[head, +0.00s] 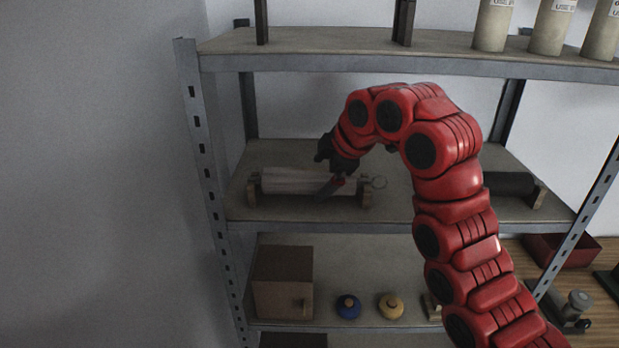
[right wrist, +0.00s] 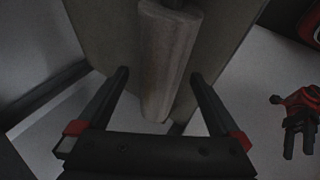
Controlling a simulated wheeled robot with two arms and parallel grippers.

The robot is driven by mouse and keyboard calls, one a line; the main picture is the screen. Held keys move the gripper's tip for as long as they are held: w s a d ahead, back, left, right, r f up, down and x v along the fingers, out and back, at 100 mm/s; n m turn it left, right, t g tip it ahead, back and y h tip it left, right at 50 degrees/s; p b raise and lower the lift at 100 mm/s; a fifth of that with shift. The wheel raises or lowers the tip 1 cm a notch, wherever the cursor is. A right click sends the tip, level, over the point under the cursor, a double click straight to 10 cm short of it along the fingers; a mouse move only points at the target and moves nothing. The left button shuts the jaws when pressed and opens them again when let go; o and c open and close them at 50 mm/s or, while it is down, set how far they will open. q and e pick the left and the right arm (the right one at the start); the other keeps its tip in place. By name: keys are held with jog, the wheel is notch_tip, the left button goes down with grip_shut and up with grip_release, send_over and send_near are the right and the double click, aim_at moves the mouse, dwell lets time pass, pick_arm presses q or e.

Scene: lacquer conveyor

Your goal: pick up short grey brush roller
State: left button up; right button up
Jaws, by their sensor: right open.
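A light grey roller (head: 290,182) lies across a wooden cradle on the left of the middle shelf, with a metal ring at its right end. My right gripper (head: 328,188) is at the roller's right part, reaching from above. In the right wrist view, a grey roller (right wrist: 165,65) runs between the two spread fingers of my right gripper (right wrist: 159,76), with gaps on both sides. The fingers are open and hold nothing. What looks like my left gripper (right wrist: 299,140) shows small at the right of that view; its jaw opening is unclear.
A dark roller (head: 508,184) lies on the right of the same shelf, partly behind my arm. Pale bottles (head: 551,27) stand on the top shelf (head: 330,42). Below are a brown box (head: 283,284), a blue knob (head: 347,306) and a yellow knob (head: 391,306).

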jog(key=shift+x, duration=0.9)
jog(key=shift+f, duration=0.25)
jog(key=shift+c, duration=0.2)
grip_shut()
jog(key=shift+r, duration=0.15)
